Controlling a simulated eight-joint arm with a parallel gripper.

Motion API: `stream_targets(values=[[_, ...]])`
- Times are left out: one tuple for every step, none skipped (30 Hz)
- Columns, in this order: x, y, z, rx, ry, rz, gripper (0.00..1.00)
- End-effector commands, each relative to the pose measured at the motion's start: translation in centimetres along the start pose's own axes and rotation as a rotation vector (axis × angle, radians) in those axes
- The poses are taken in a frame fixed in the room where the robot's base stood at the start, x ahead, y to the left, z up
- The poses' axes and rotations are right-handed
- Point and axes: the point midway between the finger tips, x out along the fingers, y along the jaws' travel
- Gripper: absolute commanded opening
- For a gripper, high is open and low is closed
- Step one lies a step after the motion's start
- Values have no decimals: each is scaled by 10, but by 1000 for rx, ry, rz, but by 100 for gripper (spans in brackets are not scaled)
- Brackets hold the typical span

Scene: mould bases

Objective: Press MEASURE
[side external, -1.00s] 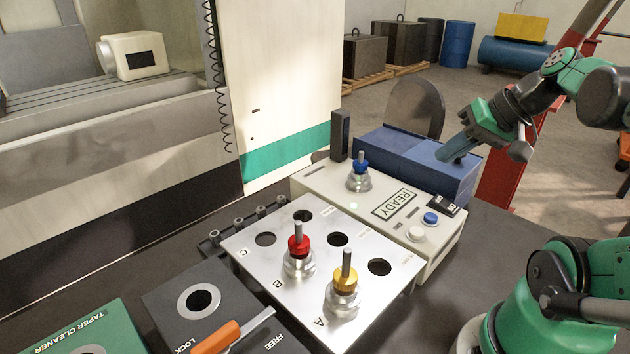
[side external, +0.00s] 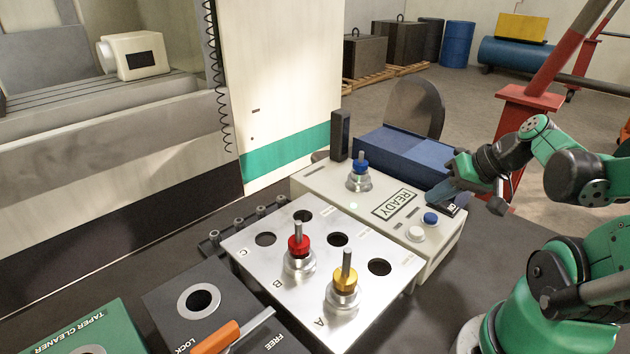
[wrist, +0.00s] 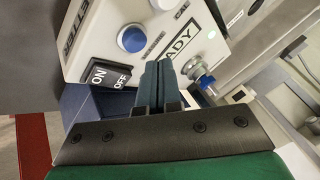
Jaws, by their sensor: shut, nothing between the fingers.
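The white setter box (side external: 330,192) has a READY display (side external: 394,203), a blue button (side external: 430,218), a white button (side external: 416,233) and a black ON/OFF switch (side external: 452,205). My gripper (side external: 430,197) is shut and empty, over the box's right end near the switch. Its fingertips (wrist: 157,66) appear just below the blue button in the wrist view, apart from it.
A tool holder with a blue collar (side external: 359,172) stands on the box. A blue case (side external: 405,155) lies behind it. A silver rack (side external: 320,225) in front carries red-collared (side external: 298,250) and yellow-collared (side external: 344,285) holders.

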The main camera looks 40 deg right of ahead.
Motion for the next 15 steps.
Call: stream_targets(values=[[2,1,1,0,0,0,0],[4,2,2,0,0,0,0],[5,3,3,0,0,0,0],[6,3,3,0,0,0,0],[6,3,4,0,0,0,0],[7,4,4,0,0,0,0],[7,4,5,0,0,0,0],[8,4,5,0,0,0,0],[8,4,5,0,0,0,0],[8,4,5,0,0,0,0],[8,4,5,0,0,0,0],[8,4,5,0,0,0,0],[8,4,5,0,0,0,0],[8,4,5,0,0,0,0],[8,4,5,0,0,0,0]])
